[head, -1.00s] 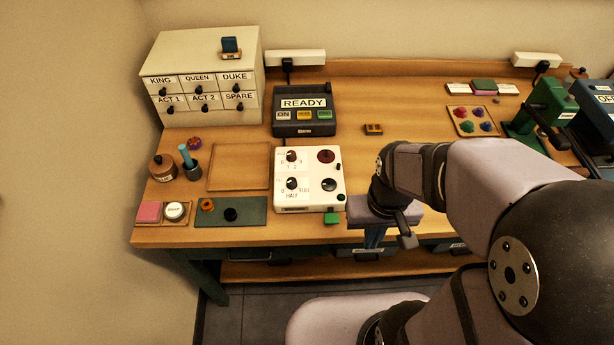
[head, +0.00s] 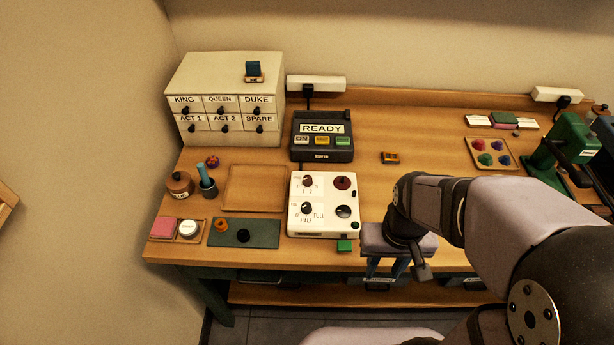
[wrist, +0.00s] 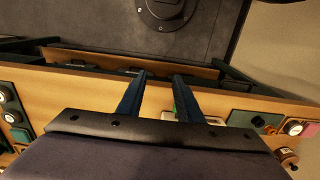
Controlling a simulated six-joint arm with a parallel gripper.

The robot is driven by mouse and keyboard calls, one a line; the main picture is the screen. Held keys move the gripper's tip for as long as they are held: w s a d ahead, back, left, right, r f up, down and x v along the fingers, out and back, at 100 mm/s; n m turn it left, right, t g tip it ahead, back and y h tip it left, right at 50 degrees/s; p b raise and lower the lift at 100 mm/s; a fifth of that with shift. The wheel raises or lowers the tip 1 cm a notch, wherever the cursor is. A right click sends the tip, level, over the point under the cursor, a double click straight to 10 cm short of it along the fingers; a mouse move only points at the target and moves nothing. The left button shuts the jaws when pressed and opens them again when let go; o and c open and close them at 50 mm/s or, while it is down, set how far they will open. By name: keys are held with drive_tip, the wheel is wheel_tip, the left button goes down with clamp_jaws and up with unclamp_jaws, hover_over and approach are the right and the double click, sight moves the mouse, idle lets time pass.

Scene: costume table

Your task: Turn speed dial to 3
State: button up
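A white control box (head: 323,226) sits on the table near its front edge, left of my arm in the head view. Its upper left dial (head: 307,181) is dark red-brown with small numbers around it. Its lower left dial (head: 307,207) is black, marked 0, HALF and FULL. The box is mostly hidden behind my gripper in the wrist view. My gripper (wrist: 160,82) points down at the table's front edge, to the right of the box in the head view. Its two blue fingers are apart with nothing between them.
A black READY panel (head: 322,146) stands behind the box. A green mat (head: 262,232) with a black knob lies to its left, beside an empty wooden tray (head: 246,205). A labelled drawer cabinet (head: 222,75) stands at back left.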

drive_tip(key=shift+o, duration=0.3)
drive_tip(key=w+a+r+m, duration=0.1)
drive_tip(key=w+a, duration=0.2)
drive_tip(key=w, duration=0.5)
drive_tip(key=w+a+r+m, duration=0.1)
drive_tip(key=w+a+r, duration=0.1)
drive_tip(key=w, duration=0.7)
drive_tip(key=shift+w+a, duration=0.2)
drive_tip(key=shift+a, duration=0.4)
drive_tip(key=m, duration=0.2)
hover_over(308, 178)
drive_tip(key=shift+f+b, duration=0.3)
drive_tip(key=shift+f, duration=0.1)
drive_tip(key=shift+a+m, duration=0.1)
drive_tip(key=shift+m, duration=0.2)
drive_tip(key=shift+f, duration=0.1)
drive_tip(key=shift+f+p, duration=1.35)
drive_tip(key=shift+f, duration=2.2)
clamp_jaws()
